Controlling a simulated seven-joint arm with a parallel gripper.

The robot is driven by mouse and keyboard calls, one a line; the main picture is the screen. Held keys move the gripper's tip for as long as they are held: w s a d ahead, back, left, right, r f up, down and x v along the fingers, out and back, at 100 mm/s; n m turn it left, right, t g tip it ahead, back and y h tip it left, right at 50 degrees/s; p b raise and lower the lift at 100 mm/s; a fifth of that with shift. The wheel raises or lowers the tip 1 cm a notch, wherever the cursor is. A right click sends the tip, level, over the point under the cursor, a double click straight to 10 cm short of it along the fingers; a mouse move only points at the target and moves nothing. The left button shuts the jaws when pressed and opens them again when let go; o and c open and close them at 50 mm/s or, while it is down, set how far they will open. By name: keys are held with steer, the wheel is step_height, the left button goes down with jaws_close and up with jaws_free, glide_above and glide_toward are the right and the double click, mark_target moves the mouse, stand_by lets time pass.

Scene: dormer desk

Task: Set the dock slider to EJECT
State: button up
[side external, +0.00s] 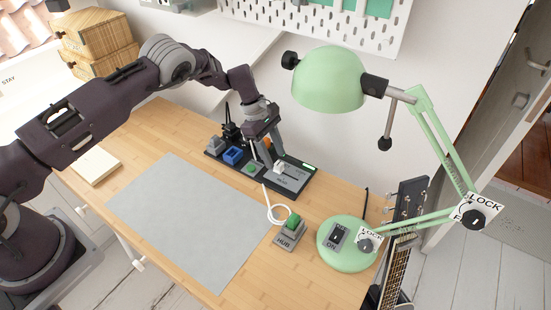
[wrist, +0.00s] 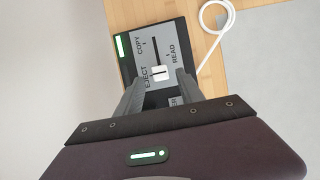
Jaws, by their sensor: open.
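The dock (side external: 300,187) is a dark unit with a grey slider panel on the desk; it also shows in the wrist view (wrist: 171,31). Its white slider knob (wrist: 160,73) sits on a dark track labelled COPY, READ and EJECT. The knob is low on the track in the wrist view, beside the EJECT label (wrist: 148,77); I cannot tell whether it is fully at that mark. My gripper (wrist: 160,76) is open, with one finger on each side of the knob and visible gaps. In the side view, my gripper (side external: 269,161) points down over the dock.
A green desk lamp (side external: 345,250) stands right of the dock. A grey HUB box (side external: 289,238) with a green button and white cable (side external: 273,211) is in front. A blue block (side external: 233,156) sits at the dock's left. A grey mat (side external: 190,220) lies clear.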

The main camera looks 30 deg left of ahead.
steer(key=v, duration=0.5)
steer(key=shift+r, duration=0.1)
steer(key=shift+r, duration=0.1)
steer(key=s+r+m+t, duration=0.1)
steer(key=s+r+m, duration=0.45)
steer(key=r, duration=0.85)
steer(key=s+r+m+t, duration=0.1)
steer(key=s+r+m, duration=0.1)
steer(key=s+r, duration=0.85)
steer(key=s+r+m+t+y, duration=0.15)
steer(key=s+r+m, duration=0.25)
steer(key=s+r, duration=0.45)
steer(key=s+a+f+m+t+y, duration=0.1)
steer(key=s+f+m, duration=0.1)
steer(key=s, duration=0.5)
steer(key=s+a+f+m+t+y, duration=0.1)
steer(key=s+m, duration=0.3)
steer(key=s, duration=0.4)
steer(key=shift+s+a+f+y, duration=0.15)
steer(key=shift+a+f+y, duration=0.25)
steer(key=shift+a, duration=0.2)
steer(key=shift+r+m, duration=0.1)
steer(key=shift+m, duration=0.15)
